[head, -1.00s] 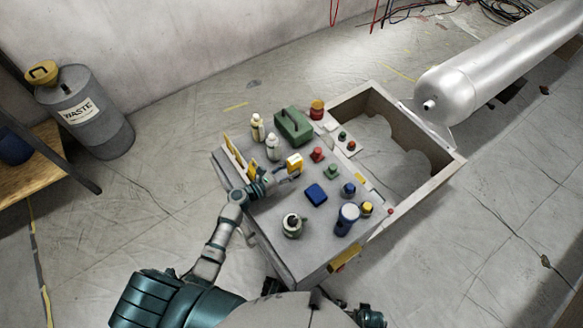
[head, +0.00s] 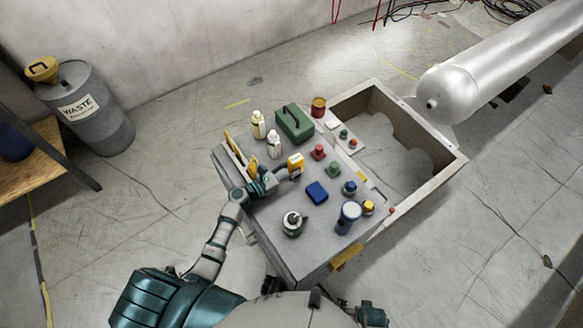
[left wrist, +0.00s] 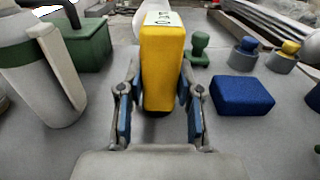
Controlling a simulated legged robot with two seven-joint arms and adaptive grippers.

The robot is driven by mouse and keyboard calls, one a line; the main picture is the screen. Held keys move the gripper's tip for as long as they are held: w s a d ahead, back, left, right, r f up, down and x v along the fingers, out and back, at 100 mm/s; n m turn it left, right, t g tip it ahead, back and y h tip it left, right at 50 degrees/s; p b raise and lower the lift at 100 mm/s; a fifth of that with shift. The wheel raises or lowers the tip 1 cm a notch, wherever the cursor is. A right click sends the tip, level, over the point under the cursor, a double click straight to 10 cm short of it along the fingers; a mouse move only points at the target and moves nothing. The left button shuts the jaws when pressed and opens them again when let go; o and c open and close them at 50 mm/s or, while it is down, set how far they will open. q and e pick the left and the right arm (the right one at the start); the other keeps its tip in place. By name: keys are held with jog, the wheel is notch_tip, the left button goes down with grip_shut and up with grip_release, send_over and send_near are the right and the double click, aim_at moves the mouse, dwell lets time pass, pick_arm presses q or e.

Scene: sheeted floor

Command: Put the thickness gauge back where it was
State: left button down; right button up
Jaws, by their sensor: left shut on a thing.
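The thickness gauge appears to be the yellow block with a white marked face (head: 296,161), upright near the middle of the grey work top (head: 272,215). In the left wrist view the yellow gauge (left wrist: 162,70) stands between the two fingers. My left gripper (head: 288,176) is shut on its lower part; it also shows in the left wrist view (left wrist: 160,112). I cannot tell whether the gauge's base touches the top. My right gripper is not in view.
White bottles (head: 274,144) and a green box (head: 294,123) stand behind the gauge. A blue block (head: 317,192), a red-topped piece (head: 318,152) and a green piece (head: 333,169) stand to its right. An open bin (head: 440,180) adjoins the top. A waste drum (head: 85,115) stands left.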

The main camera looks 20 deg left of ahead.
pick_arm(q)
jog(key=shift+s+d+f+b, duration=0.1)
jog(key=shift+f+b, duration=0.2)
jog(key=shift+f, duration=0.15)
jog(key=shift+s+d+f+b, duration=0.15)
jog(key=shift+s+f+b, duration=0.15)
jog(key=shift+f, duration=0.2)
jog(key=c, duration=0.7)
grip_release()
jog(key=shift+f, duration=0.1)
jog(key=shift+s+a, duration=0.3)
jog(key=v, duration=0.4)
jog(key=r+v, duration=0.1)
jog(key=v, duration=0.1)
jog(key=shift+w+a, duration=0.1)
jog(key=shift+a, duration=0.25)
jog(key=shift+a+r, duration=0.2)
jog(key=shift+a, duration=0.15)
